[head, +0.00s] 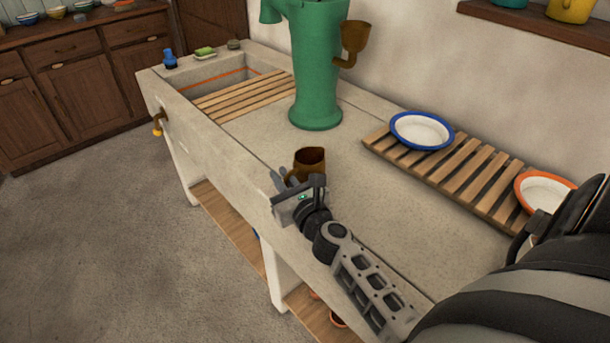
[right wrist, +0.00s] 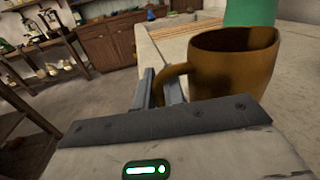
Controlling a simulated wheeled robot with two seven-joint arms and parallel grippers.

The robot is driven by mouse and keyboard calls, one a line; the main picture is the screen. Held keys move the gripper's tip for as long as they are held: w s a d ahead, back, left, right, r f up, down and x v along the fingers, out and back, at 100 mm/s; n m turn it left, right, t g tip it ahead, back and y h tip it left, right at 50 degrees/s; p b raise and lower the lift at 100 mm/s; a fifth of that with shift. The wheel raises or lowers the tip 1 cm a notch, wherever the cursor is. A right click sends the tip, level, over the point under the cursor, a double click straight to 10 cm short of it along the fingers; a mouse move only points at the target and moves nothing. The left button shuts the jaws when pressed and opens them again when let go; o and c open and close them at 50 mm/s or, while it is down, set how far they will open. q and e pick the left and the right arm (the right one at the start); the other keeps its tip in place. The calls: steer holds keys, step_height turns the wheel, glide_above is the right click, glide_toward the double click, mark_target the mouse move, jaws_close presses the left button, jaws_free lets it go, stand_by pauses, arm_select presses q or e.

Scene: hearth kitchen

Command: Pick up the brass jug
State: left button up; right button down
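The brass jug (head: 309,161) is a brown-gold mug-like vessel standing upright on the stone counter near its front edge, with its handle on the left. It fills the right side of the right wrist view (right wrist: 232,68). My right gripper (head: 279,179) is low at the jug's left front. Its two fingers (right wrist: 158,88) are close together with the jug's handle between them, and the near finger hides part of the handle. The jug's base is partly hidden behind the gripper. My left gripper is not in view.
A green pump (head: 318,70) stands behind the jug. A slatted wooden rack (head: 465,180) to the right holds a blue-rimmed plate (head: 421,131) and an orange-rimmed bowl (head: 545,192). A sink (head: 215,87) lies at the far left. The counter between jug and pump is clear.

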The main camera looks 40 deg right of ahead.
steer(key=shift+r, duration=0.25)
steer(key=shift+r+p, duration=1.35)
steer(key=shift+r, duration=0.1)
steer(key=shift+s+a+r+p, duration=0.1)
steer(key=shift+r+p, duration=0.2)
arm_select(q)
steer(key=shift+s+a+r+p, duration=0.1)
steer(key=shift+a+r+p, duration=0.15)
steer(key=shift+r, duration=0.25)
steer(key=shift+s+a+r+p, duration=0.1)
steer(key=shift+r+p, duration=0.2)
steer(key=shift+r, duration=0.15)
arm_select(e)
steer(key=s+a+r, duration=0.7)
steer(key=s+r, duration=0.2)
steer(key=s, duration=0.2)
steer(key=shift+s, duration=0.3)
steer(key=shift+a+r, duration=0.1)
steer(key=shift+r, duration=0.1)
